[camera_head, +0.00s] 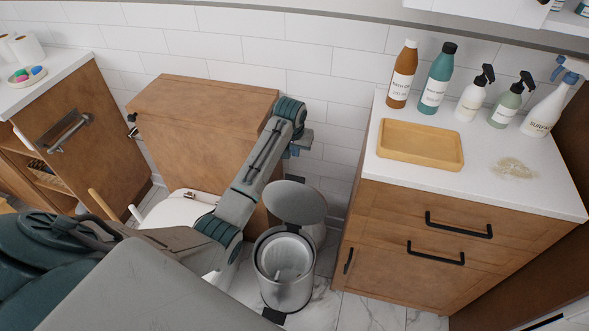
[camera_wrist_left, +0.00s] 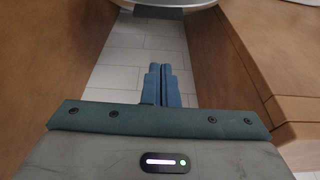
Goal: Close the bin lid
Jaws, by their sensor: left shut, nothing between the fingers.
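The bin (camera_head: 283,268) is a grey metal cylinder on the floor between the wooden box and the drawer cabinet. Its round lid (camera_head: 295,203) stands raised, tilted back at the far side of the opening, and the inside of the bin shows. My left gripper (camera_head: 295,150) is behind and above the lid, pointing down, and looks apart from it. In the left wrist view the gripper (camera_wrist_left: 167,70) has its blue fingers together with nothing between them. A rounded grey edge, likely the lid (camera_wrist_left: 165,3), shows at the top of that view. My right gripper is not in view.
A drawer cabinet (camera_head: 450,235) stands right of the bin, with a wooden tray (camera_head: 420,146) and several bottles on its white top. A wooden box-like unit (camera_head: 200,105) and a white toilet (camera_head: 175,210) are at left. The tiled wall is close behind.

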